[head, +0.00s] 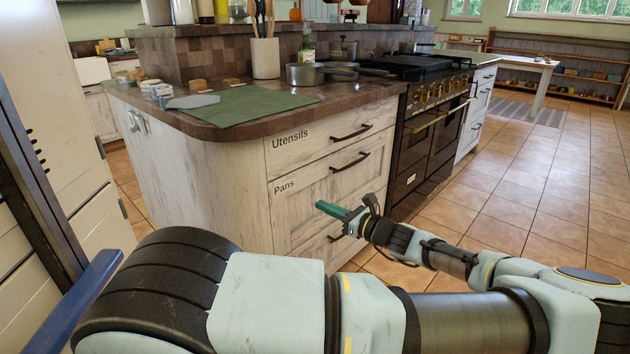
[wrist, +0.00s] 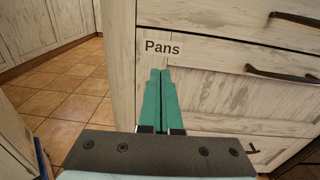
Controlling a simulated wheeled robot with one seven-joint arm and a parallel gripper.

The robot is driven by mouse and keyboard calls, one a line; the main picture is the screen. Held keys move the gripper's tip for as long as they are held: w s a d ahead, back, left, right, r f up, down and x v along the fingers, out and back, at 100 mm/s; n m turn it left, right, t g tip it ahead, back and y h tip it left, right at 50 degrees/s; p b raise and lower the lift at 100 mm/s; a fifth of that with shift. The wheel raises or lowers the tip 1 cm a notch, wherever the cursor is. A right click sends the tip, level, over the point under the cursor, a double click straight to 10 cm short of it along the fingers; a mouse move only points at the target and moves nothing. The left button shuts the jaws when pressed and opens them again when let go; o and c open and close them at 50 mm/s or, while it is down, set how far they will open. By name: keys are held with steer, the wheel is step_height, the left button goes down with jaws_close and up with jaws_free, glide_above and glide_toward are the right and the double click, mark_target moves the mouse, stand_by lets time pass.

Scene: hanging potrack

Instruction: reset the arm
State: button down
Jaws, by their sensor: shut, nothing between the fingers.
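My gripper (head: 334,210) is in front of the lower drawers of the kitchen island in the head view, with its green fingers pointing left. The fingers are together and empty. In the wrist view my gripper (wrist: 160,76) shows its two green fingers side by side, just below the "Pans" label on the drawer front. I cannot tell exactly how far the fingertips are from the wood. My arm reaches in from the right and bends back across the bottom of the head view.
The Utensils drawer (head: 335,137) and the Pans drawer (head: 330,176) are shut, with dark bar handles. A black oven (head: 428,130) stands to their right. Pots (head: 305,74) and a green mat (head: 240,104) are on the counter. Open tiled floor (head: 510,180) lies to the right.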

steer(key=s+a+n+g+h+p, duration=0.4)
steer(key=s+a+n+g+p, duration=0.1)
steer(key=s+a+n+g, duration=0.8)
steer(key=s+r+n+h+p, duration=0.1)
steer(key=r+n+h+p, duration=0.1)
steer(key=r, duration=0.6)
steer(key=s+r+n+t+h+p, duration=0.1)
steer(key=s+r+n+h+p, duration=0.1)
steer(key=r+n+h, duration=0.2)
steer(key=s+r+n+t+h+p, duration=0.1)
steer(key=r+n+h+p, duration=0.1)
steer(key=r+n, duration=0.4)
step_height(320, 180, up, 6)
steer(key=shift+s+a+f+h, duration=0.15)
steer(key=shift+s+a+h, duration=0.05)
steer(key=shift+s+h, duration=0.2)
